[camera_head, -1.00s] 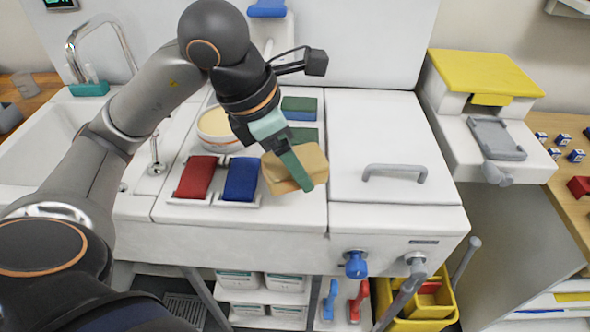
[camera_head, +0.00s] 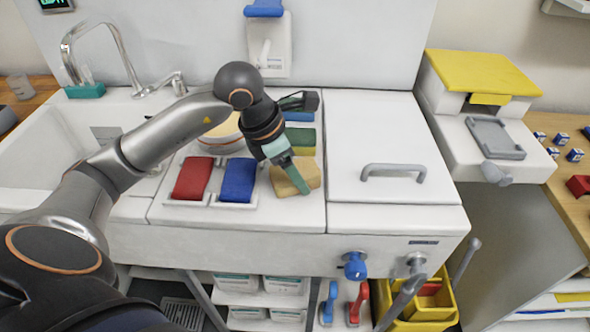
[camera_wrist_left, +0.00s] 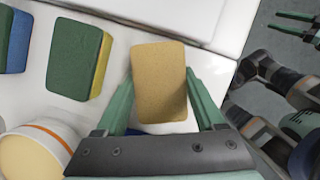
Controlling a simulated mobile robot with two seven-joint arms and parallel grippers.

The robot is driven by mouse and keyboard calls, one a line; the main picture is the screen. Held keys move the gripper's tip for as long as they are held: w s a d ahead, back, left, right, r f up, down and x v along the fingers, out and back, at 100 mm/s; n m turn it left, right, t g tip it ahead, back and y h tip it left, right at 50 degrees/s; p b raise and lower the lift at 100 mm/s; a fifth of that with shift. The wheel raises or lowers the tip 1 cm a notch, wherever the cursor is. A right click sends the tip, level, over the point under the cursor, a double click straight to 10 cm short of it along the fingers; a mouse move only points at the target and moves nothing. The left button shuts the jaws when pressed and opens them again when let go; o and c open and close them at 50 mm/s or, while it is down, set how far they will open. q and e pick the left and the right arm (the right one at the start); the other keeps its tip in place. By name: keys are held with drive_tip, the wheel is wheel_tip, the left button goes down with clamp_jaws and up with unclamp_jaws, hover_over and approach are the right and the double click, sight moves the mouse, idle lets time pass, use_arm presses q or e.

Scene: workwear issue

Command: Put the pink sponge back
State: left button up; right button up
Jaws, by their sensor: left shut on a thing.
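The sponge in my left gripper (camera_head: 298,188) looks tan rather than pink (camera_head: 311,174); I see no clearly pink sponge. My left gripper is shut on it, and the left wrist view shows the tan sponge (camera_wrist_left: 159,82) between the two green fingers. In the left wrist view my right gripper (camera_wrist_left: 298,25) shows at the top right, fingers apart and empty.
A lid with a grey handle (camera_head: 394,171) is to the right. A sink (camera_head: 50,150) is at the left.

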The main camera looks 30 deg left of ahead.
use_arm(q)
drive_tip(key=shift+f, duration=0.2)
drive_tip(key=o, duration=1.3)
drive_tip(key=shift+r, duration=0.15)
drive_tip(key=shift+r, duration=0.3)
drive_tip(key=p+v, duration=0.1)
drive_tip(key=v, duration=1)
drive_tip(key=shift+s+r, duration=0.2)
drive_tip(key=shift+r, duration=0.05)
